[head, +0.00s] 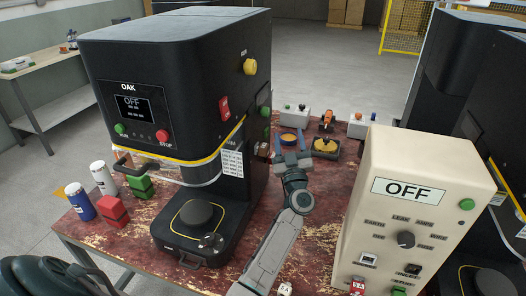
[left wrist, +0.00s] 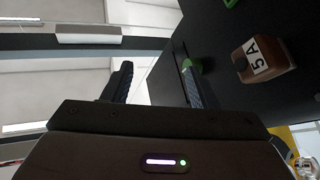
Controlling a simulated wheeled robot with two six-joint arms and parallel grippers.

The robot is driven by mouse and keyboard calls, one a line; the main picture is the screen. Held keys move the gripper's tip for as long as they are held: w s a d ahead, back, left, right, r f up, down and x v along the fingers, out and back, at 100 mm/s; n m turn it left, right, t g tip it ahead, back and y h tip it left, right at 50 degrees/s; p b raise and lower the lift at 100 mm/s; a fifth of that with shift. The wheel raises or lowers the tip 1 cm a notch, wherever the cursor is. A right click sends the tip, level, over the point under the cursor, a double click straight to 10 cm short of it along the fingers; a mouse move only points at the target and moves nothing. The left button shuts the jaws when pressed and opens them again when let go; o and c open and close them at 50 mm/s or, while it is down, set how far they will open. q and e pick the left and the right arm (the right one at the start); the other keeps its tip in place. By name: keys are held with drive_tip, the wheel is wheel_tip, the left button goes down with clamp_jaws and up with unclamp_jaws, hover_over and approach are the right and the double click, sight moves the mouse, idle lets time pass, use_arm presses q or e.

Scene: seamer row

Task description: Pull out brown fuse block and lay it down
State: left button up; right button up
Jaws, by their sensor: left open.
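The brown fuse block (left wrist: 262,60), marked 5A, sits on the dark side wall of the black machine in the left wrist view. My left gripper (head: 289,145) is open and empty beside that side of the OAK machine (head: 170,75). In the left wrist view its two fingers (left wrist: 157,85) stand apart, with the fuse block off to their right, outside the jaws. A green round part (left wrist: 195,66) shows behind the right finger. My right gripper is not in view.
A cream control box (head: 425,165) reading OFF stands right of my left arm. Red and green blocks (head: 112,210) and two cans stand left of the machine.

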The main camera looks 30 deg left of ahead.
use_arm(q)
drive_tip(key=n+g, duration=0.3)
drive_tip(key=g, duration=0.4)
drive_tip(key=n+g+h, duration=0.1)
drive_tip(key=n+g, duration=0.2)
drive_tip(key=g, duration=0.4)
drive_tip(key=d+f+n+g, duration=0.1)
drive_tip(key=n+g, duration=0.2)
drive_tip(key=g, duration=0.4)
drive_tip(key=shift+s+d+g+h, duration=0.1)
drive_tip(key=shift+g+h, duration=0.2)
drive_tip(key=shift+g, duration=0.1)
drive_tip(key=shift+r, duration=0.1)
